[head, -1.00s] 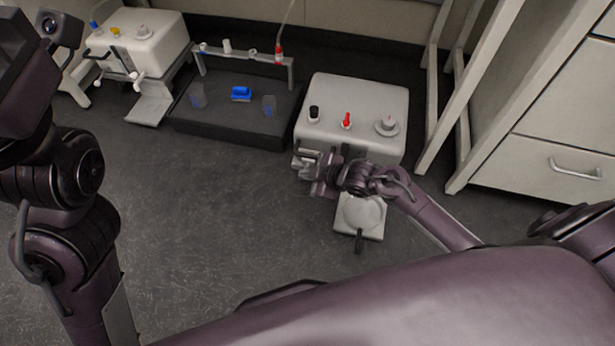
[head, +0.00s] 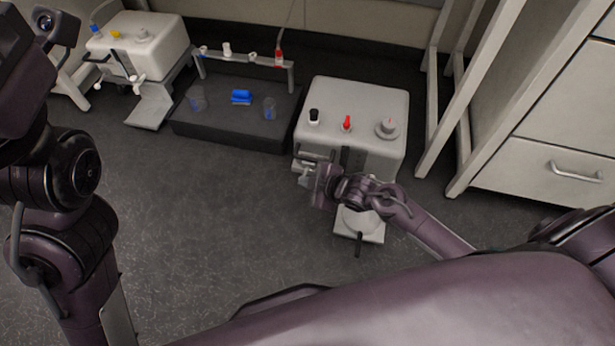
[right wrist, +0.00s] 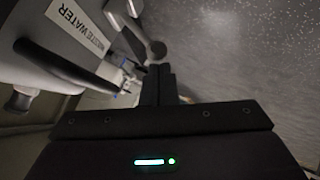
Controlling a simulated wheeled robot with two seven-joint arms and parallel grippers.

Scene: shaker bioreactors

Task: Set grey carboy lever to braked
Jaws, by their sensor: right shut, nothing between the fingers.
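The grey carboy (head: 352,102) stands on the floor right of centre in the head view, with black, red and grey caps on top. In the right wrist view its body (right wrist: 50,65) fills the upper left, with a label reading "WASTE WATER". A pale stand (head: 372,234) with a short dark lever (head: 358,244) shows below its front, partly hidden by my right arm. My right gripper (head: 309,172) is at the carboy's lower front left corner. Its fingers (right wrist: 160,84) are shut and empty. I cannot tell whether they touch anything. My left gripper is out of view.
A black tray (head: 232,122) with blue items and a rack of caps stands left of the carboy. A white carboy (head: 138,48) stands farther left. Pale frame legs and a drawer cabinet (head: 555,140) bound the right side. The floor in front is clear.

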